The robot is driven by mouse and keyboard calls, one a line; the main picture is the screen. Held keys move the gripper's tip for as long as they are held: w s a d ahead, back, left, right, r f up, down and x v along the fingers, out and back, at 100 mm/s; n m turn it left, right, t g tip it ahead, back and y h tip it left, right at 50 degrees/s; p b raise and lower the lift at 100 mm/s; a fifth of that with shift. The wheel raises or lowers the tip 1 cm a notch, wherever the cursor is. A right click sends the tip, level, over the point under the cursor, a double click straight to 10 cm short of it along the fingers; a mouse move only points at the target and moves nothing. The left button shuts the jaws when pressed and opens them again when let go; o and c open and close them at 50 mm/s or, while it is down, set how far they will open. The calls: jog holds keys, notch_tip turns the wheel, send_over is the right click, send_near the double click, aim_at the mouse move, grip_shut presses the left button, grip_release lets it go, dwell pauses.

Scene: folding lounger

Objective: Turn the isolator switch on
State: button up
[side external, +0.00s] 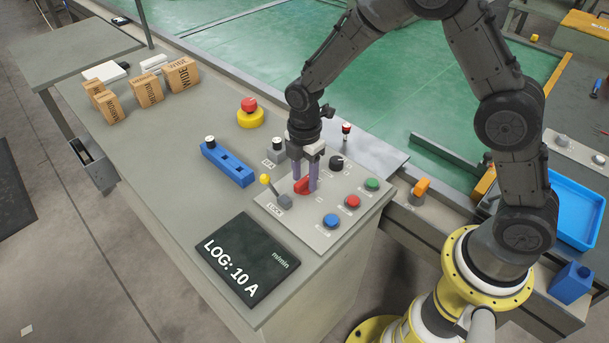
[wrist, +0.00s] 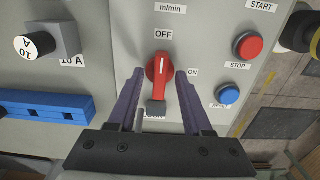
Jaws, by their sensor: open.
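The isolator switch's red handle (wrist: 159,80) is on the grey panel (wrist: 215,25) in the wrist view. Its pale mark points up towards the OFF label (wrist: 163,34); the ON label (wrist: 193,72) is to its right. My gripper (wrist: 160,73) is open, with one purple finger on each side of the handle and a visible gap to each. In the side external view, the red handle (side external: 302,187) shows low between the fingers of my gripper (side external: 305,186), partly hidden. I cannot tell whether either finger touches it.
A yellow-knobbed lever (side external: 265,180) stands left of the switch. A black knob (side external: 336,162), red button (side external: 352,201), green button (side external: 372,184) and blue button (side external: 331,221) are close by. A blue holder (side external: 228,165), red-and-yellow emergency stop (side external: 249,113) and LOG display (side external: 247,262) lie further left.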

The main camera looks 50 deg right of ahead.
jog(key=shift+c, duration=0.3)
grip_shut()
jog(key=shift+m, duration=0.4)
jog(key=m, duration=0.3)
jog(key=shift+m, duration=0.4)
jog(key=m, duration=1.3)
jog(key=shift+m, duration=0.3)
jog(key=shift+w, duration=0.1)
